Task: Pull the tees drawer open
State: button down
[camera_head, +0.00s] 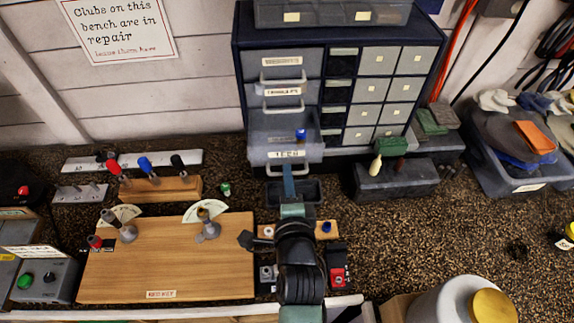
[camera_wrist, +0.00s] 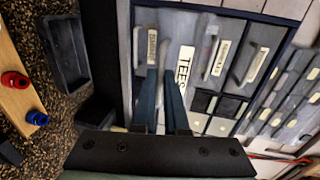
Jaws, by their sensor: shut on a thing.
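The tees drawer (camera_head: 259,148) is the lowest of the large drawers in the left column of the dark blue cabinet (camera_head: 340,40). It stands out from the cabinet front, its open top showing a blue thing (camera_head: 301,134) inside. Its front carries a TEES label (camera_head: 287,154), which also shows in the wrist view (camera_wrist: 184,67). My gripper (camera_head: 287,168) is at the drawer's front, shut on its handle. In the wrist view my two fingers (camera_wrist: 165,80) reach up beside the label.
A dark open tray (camera_head: 309,192) lies on the bench below the drawer. A wooden board (camera_head: 180,270) with clamps is at the left, and a grey block (camera_head: 395,180) is right of the drawer. The bench at right front has some free room.

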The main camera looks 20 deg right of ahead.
jog(key=shift+w, duration=0.3)
jog(key=c, duration=1)
grip_release()
jog(key=shift+o, duration=0.2)
jog(key=shift+s, duration=0.1)
jog(key=b+v, duration=0.4)
jog(key=v, duration=0.8)
jog(key=shift+s, duration=0.4)
jog(key=shift+a+r, duration=0.15)
jog(key=shift+r, duration=0.05)
